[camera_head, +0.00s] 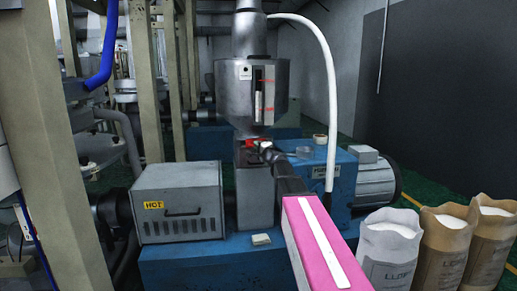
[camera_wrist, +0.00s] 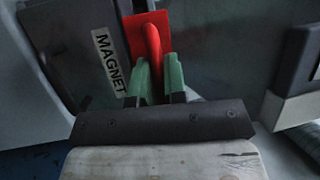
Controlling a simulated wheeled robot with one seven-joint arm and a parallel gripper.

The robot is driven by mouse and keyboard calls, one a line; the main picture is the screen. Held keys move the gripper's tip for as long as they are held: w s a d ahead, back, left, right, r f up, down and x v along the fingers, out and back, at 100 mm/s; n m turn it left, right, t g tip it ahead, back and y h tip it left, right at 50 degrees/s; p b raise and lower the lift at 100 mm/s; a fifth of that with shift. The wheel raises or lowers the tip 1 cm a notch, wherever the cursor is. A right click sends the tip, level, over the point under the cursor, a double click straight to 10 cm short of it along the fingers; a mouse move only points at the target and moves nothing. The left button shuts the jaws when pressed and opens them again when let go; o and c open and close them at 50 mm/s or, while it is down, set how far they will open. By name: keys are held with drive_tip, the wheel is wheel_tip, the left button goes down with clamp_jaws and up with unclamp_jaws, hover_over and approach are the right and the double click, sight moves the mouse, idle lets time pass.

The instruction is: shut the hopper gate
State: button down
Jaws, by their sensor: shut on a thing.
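The grey metal hopper (camera_head: 228,85) stands at the centre of the head view, with a dark level window on its front. A red gate handle (camera_wrist: 151,45) rises between the green fingers of my gripper (camera_wrist: 155,82) in the wrist view. The fingers are shut on this handle, with a red plate behind it. In the head view the red of the gate (camera_head: 251,144) shows just under the hopper, and my gripper (camera_head: 268,152) is at it, small and partly hidden. How far the gate is in or out cannot be told.
A plate marked MAGNET (camera_wrist: 108,62) is close left of my fingers. A grey box marked HOT (camera_head: 180,203) stands left on the blue base (camera_head: 215,263). Several open sacks (camera_head: 389,248) stand at the lower right. A white hose (camera_head: 330,90) hangs right of the hopper.

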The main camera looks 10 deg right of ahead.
drive_tip(key=shift+w, duration=0.2)
drive_tip(key=c, duration=1.2)
unclamp_jaws()
drive_tip(key=v, duration=1)
drive_tip(key=shift+s, duration=0.35)
drive_tip(key=shift+d+f, duration=0.1)
drive_tip(key=shift+f, duration=0.1)
